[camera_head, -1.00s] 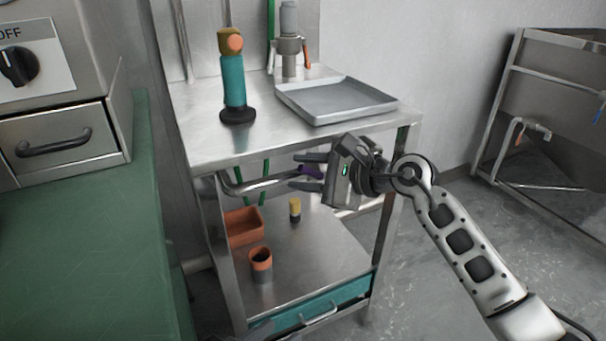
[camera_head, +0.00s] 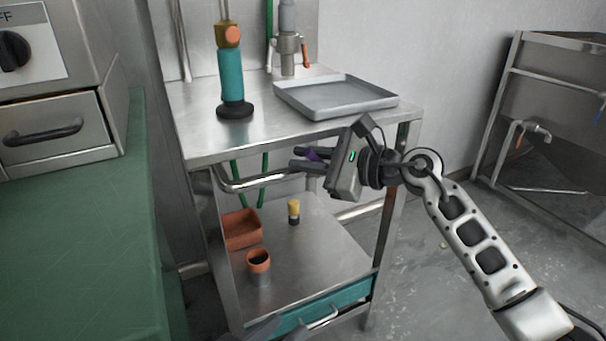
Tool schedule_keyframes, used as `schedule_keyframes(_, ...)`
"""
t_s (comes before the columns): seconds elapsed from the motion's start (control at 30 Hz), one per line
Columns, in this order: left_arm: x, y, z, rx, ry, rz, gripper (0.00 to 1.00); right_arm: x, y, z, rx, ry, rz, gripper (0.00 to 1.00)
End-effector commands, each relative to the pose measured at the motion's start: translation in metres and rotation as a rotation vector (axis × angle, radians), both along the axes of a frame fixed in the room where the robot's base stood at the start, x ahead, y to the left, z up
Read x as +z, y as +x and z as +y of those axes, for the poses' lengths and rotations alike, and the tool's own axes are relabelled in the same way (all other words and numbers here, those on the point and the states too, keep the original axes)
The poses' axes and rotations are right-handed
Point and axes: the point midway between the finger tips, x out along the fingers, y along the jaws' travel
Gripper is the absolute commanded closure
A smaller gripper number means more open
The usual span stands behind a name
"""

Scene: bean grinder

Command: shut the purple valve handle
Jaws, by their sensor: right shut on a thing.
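The purple valve handle (camera_head: 312,155) shows just under the worktop's front edge, on the right end of a bent metal pipe (camera_head: 255,183). My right gripper (camera_head: 300,159) reaches it from the right, with its fingers pointing left. Its fingers are shut on the purple handle and hide most of it. A dark grey part of my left gripper (camera_head: 262,329) shows at the bottom edge, below the cart's lower shelf. Its fingers cannot be made out.
The steel cart's worktop (camera_head: 200,140) holds a teal grinder (camera_head: 233,75) and a grey tray (camera_head: 335,97). The lower shelf (camera_head: 315,245) holds an orange bin (camera_head: 241,230), an orange-rimmed cup (camera_head: 259,263) and a small yellow-topped item (camera_head: 293,208). A green counter (camera_head: 80,240) stands left.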

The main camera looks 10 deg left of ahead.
Motion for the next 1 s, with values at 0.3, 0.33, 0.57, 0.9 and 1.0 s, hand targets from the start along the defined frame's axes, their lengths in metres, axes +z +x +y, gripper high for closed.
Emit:
schedule_keyframes(0.3, 0.002, 0.0, 0.0, 0.001, -0.01, -0.002, 0.65, 0.0, 0.001, -0.001, 0.0, 0.01, 0.01, 0.84)
schedule_keyframes(0.33, 0.001, 0.0, 0.0, 0.001, -0.01, -0.002, 0.65, 0.0, 0.001, -0.001, 0.0, 0.01, 0.01, 0.76)
schedule_keyframes(0.57, 0.001, 0.0, 0.0, 0.002, -0.009, -0.002, 0.65, 0.0, 0.001, -0.001, 0.0, 0.01, 0.009, 0.65)
schedule_keyframes(0.9, 0.009, 0.0, 0.0, 0.002, -0.011, 0.0, 0.65, 0.001, -0.001, 0.002, 0.001, -0.022, -0.012, 0.65)
schedule_keyframes(1.0, 0.022, 0.0, 0.0, 0.002, -0.01, 0.0, 0.65, -0.001, -0.004, 0.005, 0.002, -0.089, -0.057, 0.65)
